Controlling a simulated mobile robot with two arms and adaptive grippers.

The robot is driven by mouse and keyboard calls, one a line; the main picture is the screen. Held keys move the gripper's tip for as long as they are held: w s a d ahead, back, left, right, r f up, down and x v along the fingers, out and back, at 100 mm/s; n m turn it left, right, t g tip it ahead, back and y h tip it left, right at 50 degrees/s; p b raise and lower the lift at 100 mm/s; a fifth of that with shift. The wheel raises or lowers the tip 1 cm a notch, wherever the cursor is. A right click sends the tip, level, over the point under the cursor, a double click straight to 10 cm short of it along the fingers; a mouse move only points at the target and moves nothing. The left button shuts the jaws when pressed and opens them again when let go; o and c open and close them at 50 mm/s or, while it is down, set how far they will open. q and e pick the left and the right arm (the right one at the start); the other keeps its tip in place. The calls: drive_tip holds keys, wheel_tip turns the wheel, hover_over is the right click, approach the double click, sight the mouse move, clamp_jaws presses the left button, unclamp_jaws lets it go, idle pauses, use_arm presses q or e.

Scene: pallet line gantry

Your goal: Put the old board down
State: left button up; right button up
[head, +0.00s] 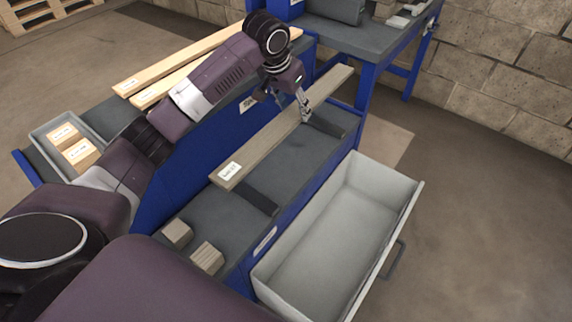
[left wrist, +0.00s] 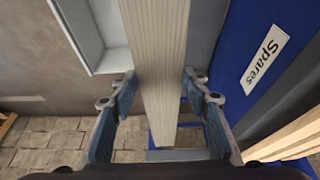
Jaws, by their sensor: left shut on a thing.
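The old board (head: 262,140) is a long, weathered grey-brown plank with a white label on its near end. It lies level across two dark strips, the near one (head: 248,196) and the far one (head: 326,126), on the dark bench top (head: 290,178). I cannot tell whether it touches them or hangs just above. My left gripper (head: 305,108) is shut on the board past its middle, towards the far end. In the left wrist view the board (left wrist: 157,60) runs between the two fingers (left wrist: 160,98). My right gripper is not in view.
An open, empty grey drawer (head: 362,170) juts out to the right. Two small wood blocks (head: 177,233) (head: 207,258) sit at the bench's near end. Two paler boards (head: 180,58) (head: 165,88) lie behind, left. A grey tray (head: 40,137) holds labelled blocks. A blue panel reads "Spares" (left wrist: 265,55).

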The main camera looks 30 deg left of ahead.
sight(293, 105)
use_arm(q)
drive_tip(key=shift+w+a+f+b, duration=0.3)
drive_tip(key=shift+w+a+b, duration=0.15)
drive_tip(key=shift+w, duration=0.35)
drive_tip(key=shift+w+a+r+b, duration=0.2)
drive_tip(key=shift+w+a+b, duration=0.15)
drive_tip(key=shift+w+b, duration=0.1)
drive_tip(key=shift+f, duration=0.4)
wheel_tip(293, 105, down, 15)
drive_tip(key=b, duration=0.2)
drive_tip(key=shift+a+r+b, duration=0.1)
drive_tip(key=shift+b, duration=0.3)
wheel_tip(293, 105, down, 4)
drive_tip(key=shift+r+b, duration=0.25)
drive_tip(key=shift+b, duration=0.15)
drive_tip(key=shift+f, duration=0.3)
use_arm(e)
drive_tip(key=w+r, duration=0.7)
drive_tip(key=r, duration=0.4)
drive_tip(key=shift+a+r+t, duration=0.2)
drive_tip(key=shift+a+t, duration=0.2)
